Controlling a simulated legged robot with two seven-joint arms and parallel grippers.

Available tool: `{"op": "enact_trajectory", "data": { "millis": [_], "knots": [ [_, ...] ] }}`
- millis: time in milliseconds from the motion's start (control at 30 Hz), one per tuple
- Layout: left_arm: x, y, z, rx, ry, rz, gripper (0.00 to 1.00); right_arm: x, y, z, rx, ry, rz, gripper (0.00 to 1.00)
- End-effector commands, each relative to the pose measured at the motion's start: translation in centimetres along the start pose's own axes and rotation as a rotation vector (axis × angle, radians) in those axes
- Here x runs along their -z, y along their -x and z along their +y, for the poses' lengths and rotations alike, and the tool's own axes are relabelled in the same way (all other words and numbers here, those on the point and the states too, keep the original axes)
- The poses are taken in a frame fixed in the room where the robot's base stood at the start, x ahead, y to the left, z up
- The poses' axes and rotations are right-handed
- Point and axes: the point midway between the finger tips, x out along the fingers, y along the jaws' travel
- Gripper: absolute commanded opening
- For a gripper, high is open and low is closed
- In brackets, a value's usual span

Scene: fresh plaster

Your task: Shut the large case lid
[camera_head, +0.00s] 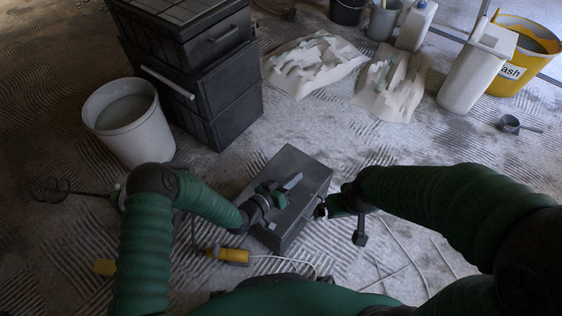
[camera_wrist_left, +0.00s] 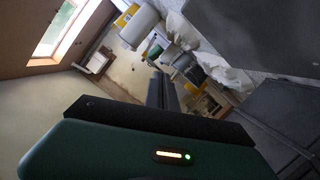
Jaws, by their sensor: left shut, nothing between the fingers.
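A dark grey rectangular case (camera_head: 310,168) sits on the floor in front of me at the centre of the head view. Its flat top looks closed, though my left arm hides part of it. My left gripper (camera_head: 292,182) is over the top of this case, shut and empty. In the left wrist view its dark fingers (camera_wrist_left: 162,90) lie together with nothing between them. I cannot tell whether it touches the case. My right gripper (camera_head: 322,210) is at the case's right side, and its fingers are too small and dark to read.
A tall stack of black cases (camera_head: 215,85) stands at the back left, beside a white bucket (camera_head: 125,120). Torn white bags (camera_head: 312,62), a white container (camera_head: 478,70) and a yellow bucket (camera_head: 530,45) are behind. A yellow tool (camera_head: 232,256) and cable lie near me.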

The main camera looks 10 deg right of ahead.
Motion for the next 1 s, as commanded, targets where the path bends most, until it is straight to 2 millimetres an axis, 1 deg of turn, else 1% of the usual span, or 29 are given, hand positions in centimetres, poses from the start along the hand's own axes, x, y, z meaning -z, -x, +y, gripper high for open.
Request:
{"op": "enact_trajectory", "data": {
  "millis": [33,167,200,333,500,633,800,1000],
  "knots": [
    [-1.5,-0.3,0.5,0.006,-0.037,-0.005,0.0,-0.1,-0.2,0.0,0.0,0.0,0.0,1.0],
    [-4.8,-1.2,1.3,0.036,-0.159,-0.004,0.0,-0.2,-0.8,0.0,0.0,0.0,0.0,1.0],
    [-5.9,-1.4,1.4,0.045,-0.196,-0.005,0.0,-0.3,-1.1,0.0,0.0,0.0,0.0,1.0],
    [-9.3,-2.3,1.8,0.074,-0.315,-0.003,0.0,-0.5,-2.0,0.0,0.0,0.0,0.0,1.0],
    [-13.2,-3.3,1.7,0.109,-0.458,-0.001,0.0,-0.8,-3.5,0.0,0.0,0.0,0.0,1.0],
    [-15.6,-3.9,1.4,0.132,-0.545,-0.001,0.0,-1.1,-4.5,0.0,0.0,0.0,0.0,1.0],
    [-17.7,-4.5,0.8,0.155,-0.633,0.001,0.0,-1.3,-5.4,0.0,0.0,0.0,0.0,1.0],
    [-19.0,-4.8,0.4,0.17,-0.687,0.002,0.0,-1.4,-6.0,0.0,0.0,0.0,0.0,1.0]
  ]
}}
